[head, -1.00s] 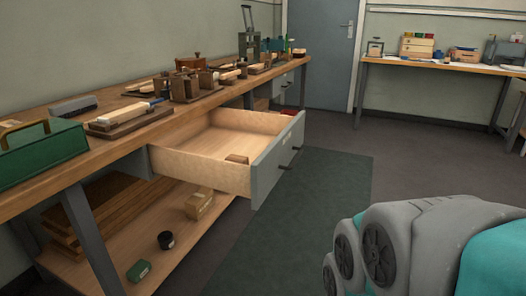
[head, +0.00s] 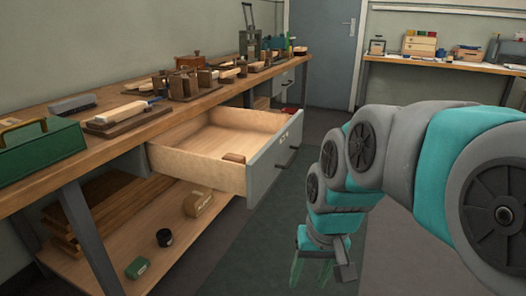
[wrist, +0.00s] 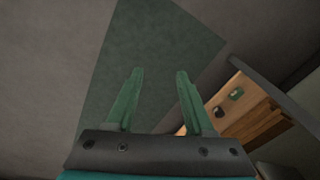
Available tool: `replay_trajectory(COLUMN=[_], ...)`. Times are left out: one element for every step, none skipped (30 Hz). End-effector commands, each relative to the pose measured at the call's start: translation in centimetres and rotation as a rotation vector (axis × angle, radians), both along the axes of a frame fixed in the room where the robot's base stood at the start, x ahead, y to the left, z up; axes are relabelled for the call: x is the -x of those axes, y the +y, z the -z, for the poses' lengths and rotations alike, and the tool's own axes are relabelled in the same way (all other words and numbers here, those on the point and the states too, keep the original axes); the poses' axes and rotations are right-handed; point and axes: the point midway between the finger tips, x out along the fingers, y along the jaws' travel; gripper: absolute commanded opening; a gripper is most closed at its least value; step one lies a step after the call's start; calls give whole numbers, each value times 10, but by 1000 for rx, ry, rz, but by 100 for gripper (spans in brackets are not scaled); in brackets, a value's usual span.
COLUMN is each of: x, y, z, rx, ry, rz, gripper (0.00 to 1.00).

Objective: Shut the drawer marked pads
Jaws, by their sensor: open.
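An open drawer (head: 215,158) with a grey front (head: 272,157) sticks far out from under the long workbench in the head view. A small pale label shows on its front, too small to read, beside dark handles. The drawer is not clearly seen in the wrist view.
The workbench (head: 60,125) carries brushes, wooden blocks and a green toolbox (head: 40,148). Its lower shelf (head: 185,230) holds a box, a dark pot and a green tin. Another drawer (head: 284,82) sits farther along. A dark green mat (head: 335,170) covers open floor beside the bench.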

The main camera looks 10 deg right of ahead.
Motion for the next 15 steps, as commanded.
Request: replay_trajectory(x=[-34, -52, -76, -94, -111, -134, -150, -166, -186, -199, -212, -227, -236, -245, -255], y=[1, 1, 1, 0, -1, -4, -7, -10, -15, -19, -23, -28, -31, -35, -39], z=[-17, -27, -39, -49, -58, -71, -80, -89, -102, -109, -117, -127, -132, -138, -144], rx=[-25, -40, -61, -77, -92, -112, -127, -142, -161, -174, -186, -200, -209, -218, -228], ry=[-49, -81, -116, -146, -173, -212, -236, -263, -299, -320, -344, -372, -389, -404, -423], rz=[25, 42, 64, 84, 102, 128, 148, 168, 193, 212, 229, 250, 265, 279, 294], gripper=[46, 43, 38, 35, 31, 27, 24, 20, 16, 12, 9, 4, 1, 0, 0])
